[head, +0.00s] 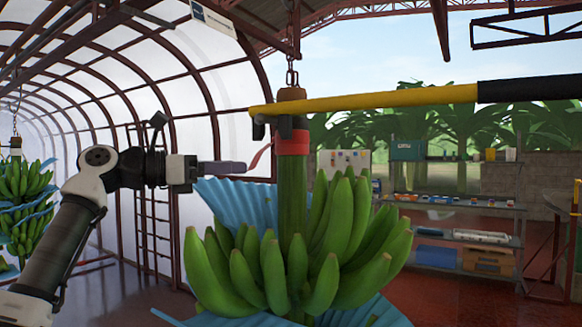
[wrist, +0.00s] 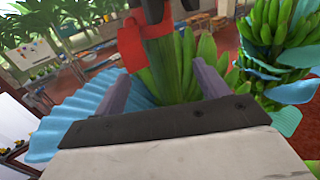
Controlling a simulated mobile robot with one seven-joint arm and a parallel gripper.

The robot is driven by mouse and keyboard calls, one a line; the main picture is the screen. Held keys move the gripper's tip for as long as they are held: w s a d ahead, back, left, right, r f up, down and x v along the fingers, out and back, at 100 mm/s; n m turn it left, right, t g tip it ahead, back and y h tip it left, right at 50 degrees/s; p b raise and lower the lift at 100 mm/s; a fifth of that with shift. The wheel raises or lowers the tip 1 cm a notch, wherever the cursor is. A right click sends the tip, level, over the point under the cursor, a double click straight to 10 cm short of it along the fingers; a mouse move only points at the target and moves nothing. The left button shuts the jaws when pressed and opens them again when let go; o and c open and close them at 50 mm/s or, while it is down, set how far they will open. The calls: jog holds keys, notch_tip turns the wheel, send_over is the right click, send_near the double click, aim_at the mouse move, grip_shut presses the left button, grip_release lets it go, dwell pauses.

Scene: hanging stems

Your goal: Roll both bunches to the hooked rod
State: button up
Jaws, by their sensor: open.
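A near green banana bunch (head: 290,265) hangs upright by its thick stem from a chain, with a red band (head: 292,143) round the stem and blue plastic about it. A yellow rod (head: 380,100) with a black right end crosses level at the stem top; its dark hooked left end is by the stem, contact unclear. My gripper (head: 246,168) is left of the stem, just below band height. In the wrist view my gripper (wrist: 160,72) is open and empty, the red band (wrist: 150,52) ahead of its fingers. A second bunch (head: 24,190) hangs far left; a bunch shows in the wrist view (wrist: 268,25).
A shelf rack (head: 450,235) with boxes stands behind on the right. A dark ladder (head: 150,210) stands behind my arm. A white sign (head: 212,18) hangs from the overhead frame. Red floor (head: 430,300) shows clear at the lower right.

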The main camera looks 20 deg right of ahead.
aim_at(279, 167)
jog(key=d+p, duration=0.1)
jog(key=d, duration=0.3)
jog(key=d+p, duration=0.1)
jog(key=d, duration=0.4)
jog(key=w+d+p, duration=0.1)
jog(key=d, duration=0.3)
jog(key=shift+d, duration=0.35)
jog(key=c, duration=1.3)
